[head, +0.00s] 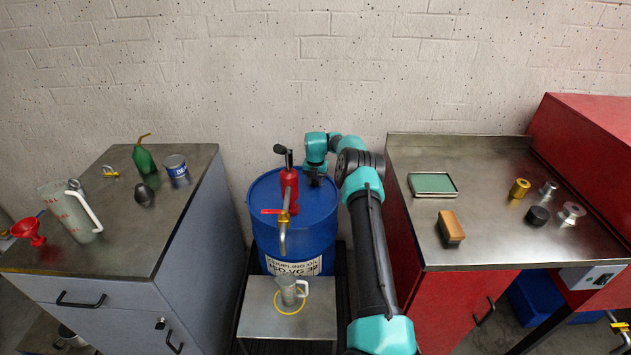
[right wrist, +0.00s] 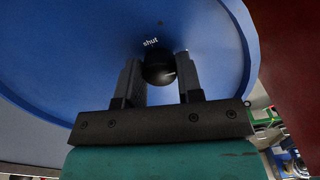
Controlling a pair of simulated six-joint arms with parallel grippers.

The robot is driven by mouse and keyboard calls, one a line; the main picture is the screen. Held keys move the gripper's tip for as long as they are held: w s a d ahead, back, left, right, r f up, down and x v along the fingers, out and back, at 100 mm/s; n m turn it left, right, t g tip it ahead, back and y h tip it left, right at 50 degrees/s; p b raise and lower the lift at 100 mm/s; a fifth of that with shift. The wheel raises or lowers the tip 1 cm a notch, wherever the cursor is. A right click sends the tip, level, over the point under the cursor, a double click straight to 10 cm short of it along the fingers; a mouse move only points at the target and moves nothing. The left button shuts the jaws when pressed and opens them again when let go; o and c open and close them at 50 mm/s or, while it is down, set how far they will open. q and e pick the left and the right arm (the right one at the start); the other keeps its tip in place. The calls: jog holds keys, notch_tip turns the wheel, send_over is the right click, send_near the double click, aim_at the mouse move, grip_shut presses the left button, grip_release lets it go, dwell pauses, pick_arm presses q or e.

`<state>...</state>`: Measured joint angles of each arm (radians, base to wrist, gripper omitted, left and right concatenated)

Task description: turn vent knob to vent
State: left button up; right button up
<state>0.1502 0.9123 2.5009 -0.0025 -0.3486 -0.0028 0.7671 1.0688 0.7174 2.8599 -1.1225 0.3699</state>
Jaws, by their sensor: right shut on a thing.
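The vent knob (right wrist: 159,68) is a round black knob on top of the blue drum (right wrist: 85,60), with a white "shut" label beside it in the right wrist view. My right gripper (right wrist: 161,80) is shut on the knob, one finger on each side. In the head view my right gripper (head: 315,178) is over the back right of the blue drum (head: 325,235) lid, and the knob is hidden there by the gripper. My left gripper is not in view.
A red pump (head: 289,188) with a spout stands on the drum, left of my right gripper. A clear jug (head: 289,290) sits on a low metal stand (head: 255,325) in front. A grey cabinet (head: 190,250) stands left and a red cabinet (head: 470,300) right.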

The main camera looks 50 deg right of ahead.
aim_at(315, 181)
dwell(0.3)
jog(key=o, duration=0.9)
notch_tip(315, 181, up, 17)
jog(key=shift+r, duration=0.2)
dwell(0.5)
